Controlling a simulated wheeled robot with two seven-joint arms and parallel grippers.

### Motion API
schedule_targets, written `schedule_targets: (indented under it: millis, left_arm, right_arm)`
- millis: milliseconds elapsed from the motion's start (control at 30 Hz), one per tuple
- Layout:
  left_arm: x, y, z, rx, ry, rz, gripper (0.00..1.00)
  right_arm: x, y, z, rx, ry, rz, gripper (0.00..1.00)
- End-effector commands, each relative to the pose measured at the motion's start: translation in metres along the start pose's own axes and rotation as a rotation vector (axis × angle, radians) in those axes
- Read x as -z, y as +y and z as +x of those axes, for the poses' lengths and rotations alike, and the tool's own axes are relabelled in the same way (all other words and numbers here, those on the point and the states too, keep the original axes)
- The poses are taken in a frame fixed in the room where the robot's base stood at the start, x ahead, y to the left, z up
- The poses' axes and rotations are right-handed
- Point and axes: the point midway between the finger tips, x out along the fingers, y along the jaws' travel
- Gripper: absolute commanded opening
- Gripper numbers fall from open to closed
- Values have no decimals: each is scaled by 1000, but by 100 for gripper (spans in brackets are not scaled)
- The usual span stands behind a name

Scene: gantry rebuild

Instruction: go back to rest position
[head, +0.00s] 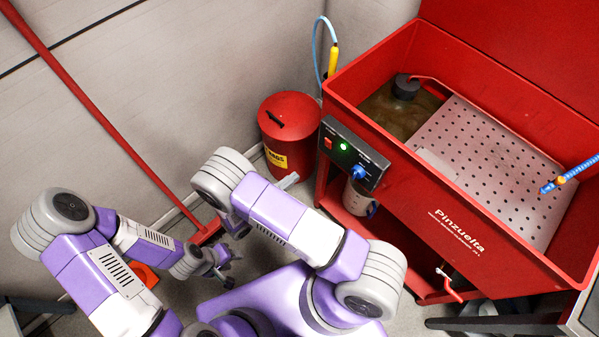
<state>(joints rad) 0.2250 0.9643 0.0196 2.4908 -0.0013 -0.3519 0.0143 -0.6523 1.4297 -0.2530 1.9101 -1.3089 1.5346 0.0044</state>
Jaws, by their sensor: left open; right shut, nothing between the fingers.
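My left gripper (226,267) shows in the lower middle-left, at the end of my bent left arm. Its jaws are open and empty, low above the grey floor. My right arm folds in from the lower right, with its elbow near the middle of the picture. My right gripper (237,230) is partly hidden behind that arm, just above my left one in the picture. It is shut with nothing in it. Both grippers are close together and hold nothing.
A red parts washer (425,213) fills the right, with a perforated tray (480,150) and dark liquid. A red lidded bin (289,130) stands beside it. A red pole (100,115) leans along the wall. An orange-red object (146,275) is partly hidden behind my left arm.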

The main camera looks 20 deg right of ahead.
Motion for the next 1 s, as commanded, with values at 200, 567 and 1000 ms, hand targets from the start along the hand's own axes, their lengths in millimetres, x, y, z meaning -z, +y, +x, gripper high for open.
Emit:
schedule_targets:
  millis: [200,567,1000]
  left_arm:
    - [0,-1,3,0,0,0,43]
    - [0,-1,3,0,0,0,43]
    - [0,-1,2,0,0,0,43]
  right_arm:
    - [2,0,-8,7,-1,-1,0]
    - [2,0,-8,8,-1,-1,0]
    - [50,-70,7,313,298,-8,0]
